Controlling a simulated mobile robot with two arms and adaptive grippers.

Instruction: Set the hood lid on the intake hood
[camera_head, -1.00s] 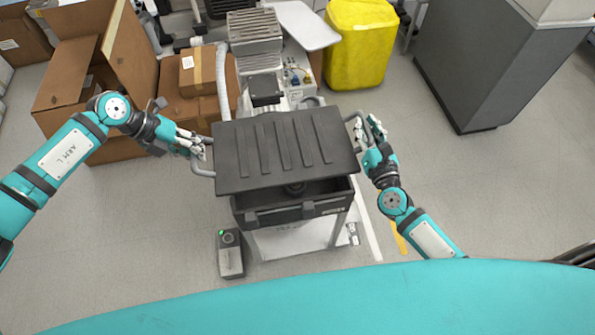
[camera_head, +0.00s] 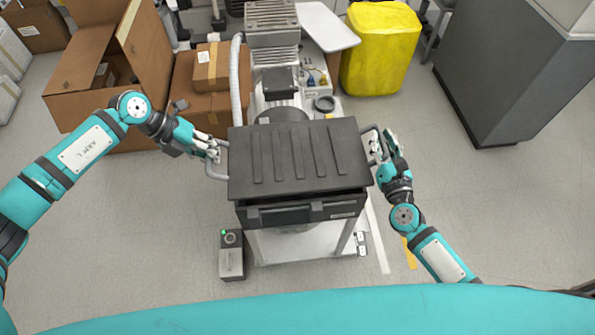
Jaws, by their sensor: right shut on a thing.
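The hood lid (camera_head: 299,158) is a dark grey ribbed plate with a bar handle on each side. It lies over the intake hood (camera_head: 305,210), a dark box whose front shows below the lid's near edge. A dark gap shows between them at the front right, so I cannot tell if the lid touches the hood all round. My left gripper (camera_head: 214,150) has its fingers at the left handle (camera_head: 216,175); whether they are closed on it is unclear. My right gripper (camera_head: 384,147) is shut on the lid's right handle (camera_head: 370,128).
The hood stands on a light frame with a compressor (camera_head: 277,75) behind it. Cardboard boxes (camera_head: 208,92) stand back left, a yellow bin (camera_head: 380,50) back right, and a grey cabinet (camera_head: 510,75) at right. A small device (camera_head: 231,255) with a green light sits on the floor.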

